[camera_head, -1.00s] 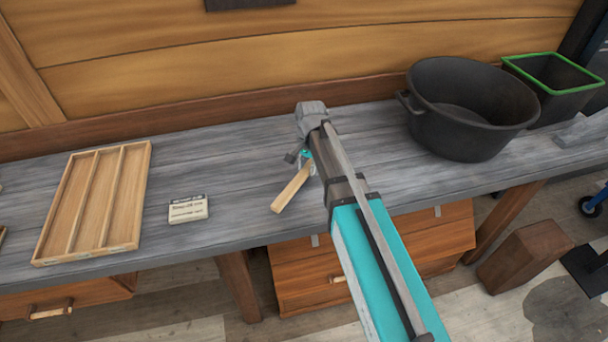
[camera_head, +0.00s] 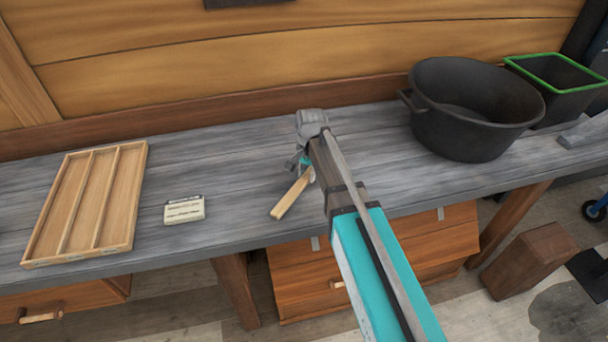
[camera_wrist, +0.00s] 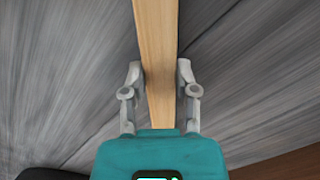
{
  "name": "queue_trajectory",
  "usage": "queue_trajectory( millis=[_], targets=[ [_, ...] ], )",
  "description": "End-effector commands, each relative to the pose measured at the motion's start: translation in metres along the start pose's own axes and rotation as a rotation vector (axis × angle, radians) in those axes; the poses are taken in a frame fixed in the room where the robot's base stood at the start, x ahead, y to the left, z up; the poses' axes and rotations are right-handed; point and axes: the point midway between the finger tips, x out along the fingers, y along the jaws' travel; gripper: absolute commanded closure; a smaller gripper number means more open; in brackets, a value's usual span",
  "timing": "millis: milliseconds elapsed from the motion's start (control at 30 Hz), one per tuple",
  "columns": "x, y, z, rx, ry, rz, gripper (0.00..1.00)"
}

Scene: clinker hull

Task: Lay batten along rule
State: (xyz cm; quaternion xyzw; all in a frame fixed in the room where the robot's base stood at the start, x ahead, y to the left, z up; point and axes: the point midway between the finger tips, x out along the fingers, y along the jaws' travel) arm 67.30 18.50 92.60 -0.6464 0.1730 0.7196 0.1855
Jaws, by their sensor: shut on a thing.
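The batten (camera_head: 292,194) is a pale wooden strip, partly hidden by my arm in the head view. It also shows in the wrist view (camera_wrist: 157,45), running up between the fingers and out past the top edge. My gripper (camera_wrist: 159,80) is shut on the batten, one finger on each side. In the head view my gripper (camera_head: 306,168) is over the bench near its front edge. I cannot tell whether the batten touches the bench. I cannot make out a rule in either view.
The grey plank bench (camera_head: 240,150) has free room around the gripper. A wooden divided tray (camera_head: 127,205) and a small lettered card or block (camera_head: 184,210) lie to the left. A black pot (camera_head: 470,110) and a green-rimmed bin (camera_head: 560,85) stand to the right. A wooden wall rises behind.

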Motion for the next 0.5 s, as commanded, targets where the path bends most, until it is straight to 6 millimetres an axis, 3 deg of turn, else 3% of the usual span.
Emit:
queue_trajectory(
  millis=[33, 200, 500],
  targets=[
    [0.0017, 0.0, -0.0002, 0.0, 0.0, 0.0, 0.59],
    [0.0008, -0.0001, -0.0001, 0.0, 0.0, 0.0, 0.28],
    [0.0008, -0.0001, -0.0001, 0.0, 0.0, 0.0, 0.27]
  ],
)
